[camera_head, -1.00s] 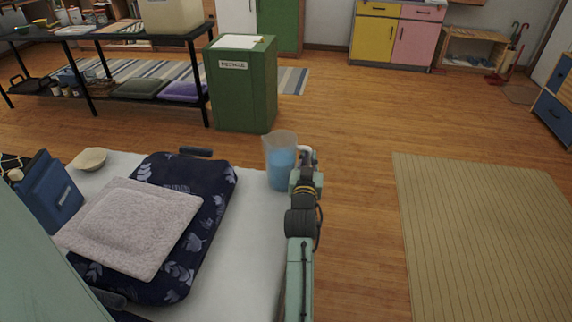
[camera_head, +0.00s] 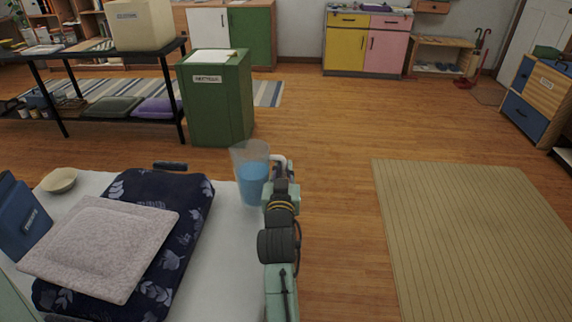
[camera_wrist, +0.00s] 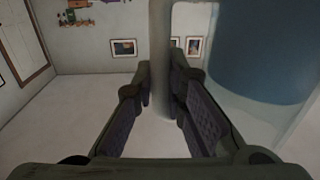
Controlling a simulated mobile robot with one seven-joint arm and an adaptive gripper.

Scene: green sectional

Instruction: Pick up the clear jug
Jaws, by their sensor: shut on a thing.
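The clear jug (camera_head: 251,176) holds blue liquid and stands upright at the right edge of the white surface in the head view. My gripper (camera_head: 280,176) is at the jug's right side, where the handle is. In the wrist view, the jug's blue liquid (camera_wrist: 270,50) fills the upper right. The jug's clear handle (camera_wrist: 160,60) runs down between the two fingers of my gripper (camera_wrist: 162,98), which is shut on it. Whether the jug's base touches the surface cannot be told.
A dark blue leaf-pattern cushion (camera_head: 188,232) with a pale pad (camera_head: 100,245) lies left of the jug on the white surface (camera_head: 225,270). A cream bowl (camera_head: 60,180) and a blue bag (camera_head: 22,218) are further left. A green bin (camera_head: 216,100) stands behind. Open floor lies to the right.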

